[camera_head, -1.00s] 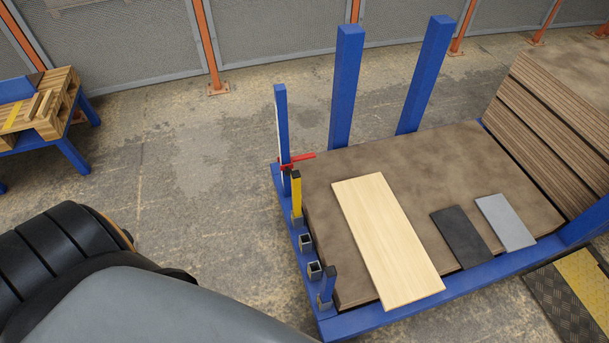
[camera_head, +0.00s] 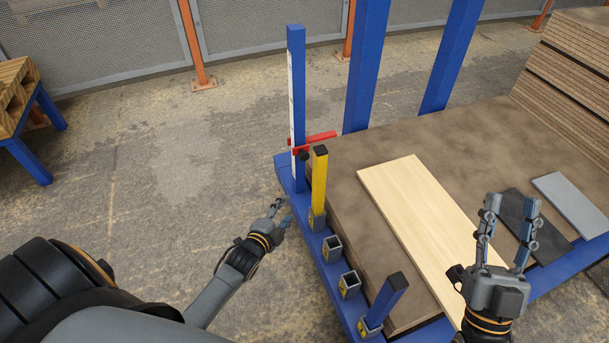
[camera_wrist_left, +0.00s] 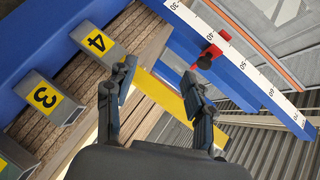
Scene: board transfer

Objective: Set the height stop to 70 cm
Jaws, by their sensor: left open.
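The height stop is a red arm (camera_head: 318,141) with a dark knob, on a blue post (camera_head: 296,60) with a white scale at the rack's corner. In the left wrist view the red stop (camera_wrist_left: 222,38) and its dark knob (camera_wrist_left: 204,62) sit beside the white scale (camera_wrist_left: 232,54), near the 40 mark. My left gripper (camera_head: 277,214) is open and empty, left of the rack and below the stop. Its spread fingers (camera_wrist_left: 158,75) show in the wrist view, apart from the knob. My right gripper (camera_head: 509,205) is open and empty above the pale board.
A yellow post (camera_head: 319,180) stands in a socket close to the blue post. Empty sockets (camera_head: 332,248) and a short blue post (camera_head: 386,299) line the rack's edge. A pale board (camera_head: 415,205) and two smaller panels lie on the stack.

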